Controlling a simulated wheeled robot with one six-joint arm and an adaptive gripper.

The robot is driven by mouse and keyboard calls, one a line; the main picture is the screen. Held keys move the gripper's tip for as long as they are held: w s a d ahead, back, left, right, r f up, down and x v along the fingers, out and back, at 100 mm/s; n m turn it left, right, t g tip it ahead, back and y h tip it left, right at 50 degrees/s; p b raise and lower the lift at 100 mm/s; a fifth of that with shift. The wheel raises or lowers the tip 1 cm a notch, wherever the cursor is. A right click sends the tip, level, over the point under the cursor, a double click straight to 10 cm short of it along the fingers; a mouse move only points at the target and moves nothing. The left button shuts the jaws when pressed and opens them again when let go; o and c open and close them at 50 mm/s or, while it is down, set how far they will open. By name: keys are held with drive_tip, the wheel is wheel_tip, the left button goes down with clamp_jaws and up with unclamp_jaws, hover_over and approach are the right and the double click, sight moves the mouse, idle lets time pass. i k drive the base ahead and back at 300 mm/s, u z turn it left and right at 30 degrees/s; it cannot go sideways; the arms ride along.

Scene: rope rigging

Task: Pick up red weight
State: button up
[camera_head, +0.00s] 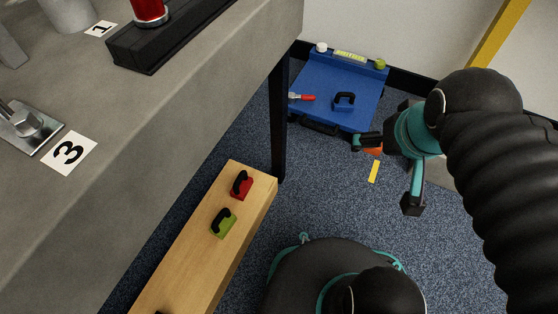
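The red weight (242,188) is a small red block with a black handle. It stands near the far end of a wooden bench (190,262). A green weight (224,226) with a black handle stands just in front of it on the same bench. My gripper (384,175) is to the right of the bench, above the carpet. Its two fingers are spread wide with nothing seen between them. It is well apart from the red weight. A small orange patch shows beside its upper finger; I cannot tell what it is.
A grey table (170,100) with a dark leg (278,125) rises left of and behind the bench. A blue platform (327,75) at the back holds a blue weight (344,102) and a red-handled tool (303,97). Carpet between bench and gripper is clear.

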sight(242, 187)
drive_tip(key=z, duration=0.55)
drive_tip(key=k, duration=1.2)
drive_tip(key=u, duration=1.05)
